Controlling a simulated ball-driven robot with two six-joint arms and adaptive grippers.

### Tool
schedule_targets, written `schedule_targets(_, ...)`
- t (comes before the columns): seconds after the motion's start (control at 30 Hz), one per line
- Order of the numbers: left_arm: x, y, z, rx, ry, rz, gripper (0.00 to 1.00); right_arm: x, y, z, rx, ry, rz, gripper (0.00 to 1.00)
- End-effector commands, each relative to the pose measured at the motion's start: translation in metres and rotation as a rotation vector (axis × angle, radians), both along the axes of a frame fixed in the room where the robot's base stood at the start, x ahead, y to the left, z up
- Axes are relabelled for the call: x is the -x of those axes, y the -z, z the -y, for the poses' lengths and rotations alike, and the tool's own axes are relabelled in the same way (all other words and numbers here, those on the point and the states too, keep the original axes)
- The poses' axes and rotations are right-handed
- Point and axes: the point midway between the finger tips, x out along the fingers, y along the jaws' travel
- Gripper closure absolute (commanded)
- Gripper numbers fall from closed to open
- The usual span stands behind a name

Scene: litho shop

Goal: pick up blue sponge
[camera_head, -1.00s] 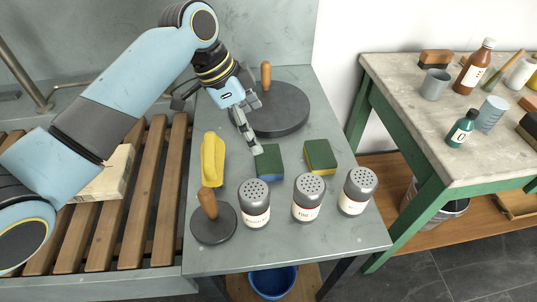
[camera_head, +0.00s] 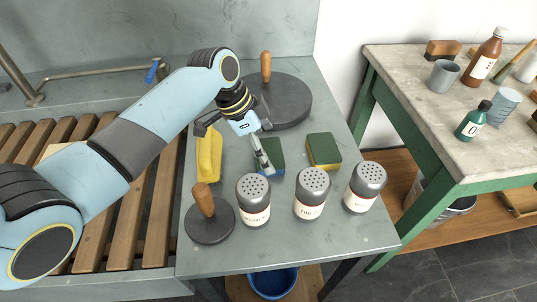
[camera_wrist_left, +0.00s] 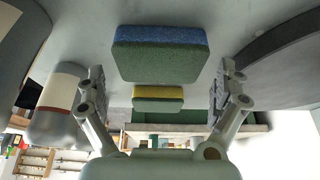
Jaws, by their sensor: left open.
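The blue sponge (camera_head: 276,154) lies on the grey table with its green scouring face up, partly hidden by my left gripper in the head view. In the left wrist view the blue sponge (camera_wrist_left: 160,55) shows a blue layer and a green layer. My left gripper (camera_head: 265,162) is open and points down at the sponge. In the left wrist view its two fingers stand wide apart, one to each side of the sponge, with nothing held. I cannot tell whether they touch it. My right gripper is not in view.
A green-and-yellow sponge (camera_head: 324,151) lies to the right. Three shakers (camera_head: 311,190) stand in front. A yellow object (camera_head: 209,155) and a small dark disc with a wooden knob (camera_head: 209,222) are at left. A large dark disc (camera_head: 287,104) lies behind.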

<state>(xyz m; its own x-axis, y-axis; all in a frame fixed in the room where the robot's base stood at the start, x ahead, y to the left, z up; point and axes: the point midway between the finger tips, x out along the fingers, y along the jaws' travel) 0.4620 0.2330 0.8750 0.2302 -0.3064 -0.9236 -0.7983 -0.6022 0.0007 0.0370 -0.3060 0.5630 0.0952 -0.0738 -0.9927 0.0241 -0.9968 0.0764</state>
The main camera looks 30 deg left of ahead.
Motion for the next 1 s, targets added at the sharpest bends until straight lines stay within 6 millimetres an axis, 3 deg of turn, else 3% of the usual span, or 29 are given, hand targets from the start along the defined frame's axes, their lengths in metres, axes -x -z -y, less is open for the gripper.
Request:
schedule_targets(0.1, -0.003, 0.017, 0.004, 0.000, -0.001, -0.002, 0.00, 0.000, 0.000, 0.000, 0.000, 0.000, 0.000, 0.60)
schedule_targets(0.23, -0.005, 0.025, 0.007, -0.001, 0.000, -0.001, 0.00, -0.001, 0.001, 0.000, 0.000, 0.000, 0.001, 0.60)
schedule_targets(0.43, -0.005, 0.025, 0.007, -0.001, 0.000, 0.000, 0.00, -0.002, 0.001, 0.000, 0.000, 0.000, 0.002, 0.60)
schedule_targets(0.6, -0.005, 0.025, 0.007, -0.001, 0.000, 0.000, 0.20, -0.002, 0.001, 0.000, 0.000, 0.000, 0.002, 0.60)
schedule_targets(1.0, -0.005, 0.022, 0.007, -0.001, 0.000, -0.001, 0.21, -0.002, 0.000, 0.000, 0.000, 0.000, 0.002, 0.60)
